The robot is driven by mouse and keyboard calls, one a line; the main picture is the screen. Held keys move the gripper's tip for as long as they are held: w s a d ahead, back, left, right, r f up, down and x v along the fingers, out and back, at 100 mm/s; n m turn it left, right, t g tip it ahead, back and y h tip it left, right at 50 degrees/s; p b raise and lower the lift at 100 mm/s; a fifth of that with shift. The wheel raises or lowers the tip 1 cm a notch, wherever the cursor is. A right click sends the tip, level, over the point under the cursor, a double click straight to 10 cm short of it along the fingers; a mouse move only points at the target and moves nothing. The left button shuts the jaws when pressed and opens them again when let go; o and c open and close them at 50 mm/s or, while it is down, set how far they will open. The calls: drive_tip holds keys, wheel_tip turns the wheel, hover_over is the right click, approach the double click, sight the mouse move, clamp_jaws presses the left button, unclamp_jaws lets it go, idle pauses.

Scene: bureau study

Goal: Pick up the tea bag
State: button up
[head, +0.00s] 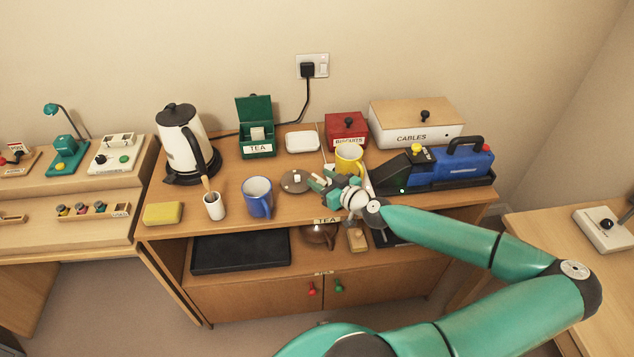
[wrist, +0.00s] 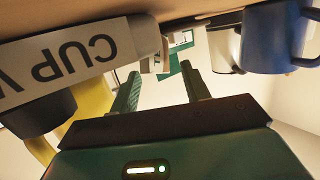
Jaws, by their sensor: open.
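The green TEA box (head: 257,149) stands at the back of the bureau top, its lid raised. A small pale block (head: 257,133), which looks like the tea bag, shows upright in its opening. My gripper (head: 315,181) is open and empty, low over the bureau top in front of the yellow mug, right of and nearer than the box. It is close to a round brownish disc (head: 296,186) with a pale knob or piece on it; I cannot tell whether they touch. The wrist view is upside down; the green box (wrist: 174,66) shows partly beyond my open fingers (wrist: 162,88).
The blue mug (head: 257,197) stands left of the disc, and the kettle (head: 182,140) further left. The yellow mug (head: 349,160) and a blue tool-like unit (head: 455,166) are on the right. A white dish (head: 302,141) sits right of the box. A CUP-lettered white piece (wrist: 75,58) is close in the wrist view.

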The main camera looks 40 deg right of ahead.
clamp_jaws()
drive_tip(key=shift+w+r, duration=0.1)
drive_tip(key=shift+r, duration=0.15)
idle(0.4)
